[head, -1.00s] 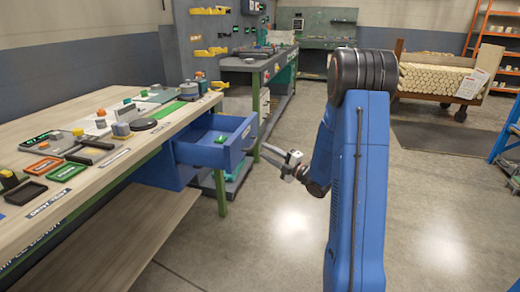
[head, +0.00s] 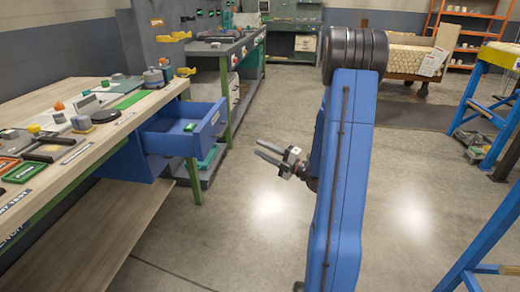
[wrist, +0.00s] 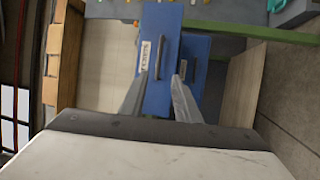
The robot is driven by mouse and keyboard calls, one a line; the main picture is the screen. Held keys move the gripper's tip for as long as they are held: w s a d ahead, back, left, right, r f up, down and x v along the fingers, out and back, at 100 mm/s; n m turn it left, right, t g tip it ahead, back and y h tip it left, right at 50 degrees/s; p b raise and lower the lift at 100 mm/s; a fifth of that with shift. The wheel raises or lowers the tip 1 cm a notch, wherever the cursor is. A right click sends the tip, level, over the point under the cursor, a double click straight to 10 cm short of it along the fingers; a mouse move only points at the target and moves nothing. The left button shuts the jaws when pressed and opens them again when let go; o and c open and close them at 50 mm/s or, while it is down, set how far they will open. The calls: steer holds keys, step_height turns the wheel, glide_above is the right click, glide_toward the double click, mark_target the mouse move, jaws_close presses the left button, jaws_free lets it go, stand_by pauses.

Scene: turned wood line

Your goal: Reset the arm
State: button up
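My gripper (head: 268,153) is in the open space to the right of the workbench, its two fingers apart with nothing between them. In the wrist view my gripper (wrist: 158,95) also shows two spread, empty fingers, with the blue drawer (wrist: 160,50) beyond them. In the head view the blue drawer (head: 208,140) stands pulled out from under the bench and holds a small green item (head: 190,127). The gripper is apart from the drawer, to its right.
The workbench (head: 105,135) on the left carries trays, blocks and several small parts. A second bench (head: 222,45) stands behind. A log cart (head: 410,55) is at the back right. A blue frame with a yellow beam (head: 497,55) is at right. The floor (head: 240,235) around the arm is clear.

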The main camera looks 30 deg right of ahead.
stand_by(0.4)
steer(key=w+a+r+m+g+h, duration=0.1)
steer(key=a+r+m+g+h, duration=0.25)
steer(key=r+m+h, duration=0.45)
steer(key=s+a+m+g, duration=0.3)
steer(key=s+a+m, duration=0.1)
steer(key=s, duration=0.7)
steer(key=s+a+m+g, duration=0.3)
steer(key=s+a+m, duration=0.2)
steer(key=s, duration=0.6)
steer(key=s+a+m+g, duration=0.4)
steer(key=s+a, duration=0.4)
steer(key=s, duration=0.3)
steer(key=shift+s+f+m, duration=0.35)
steer(key=shift+f+m, duration=0.1)
steer(key=shift+m, duration=0.15)
steer(key=shift+d, duration=0.1)
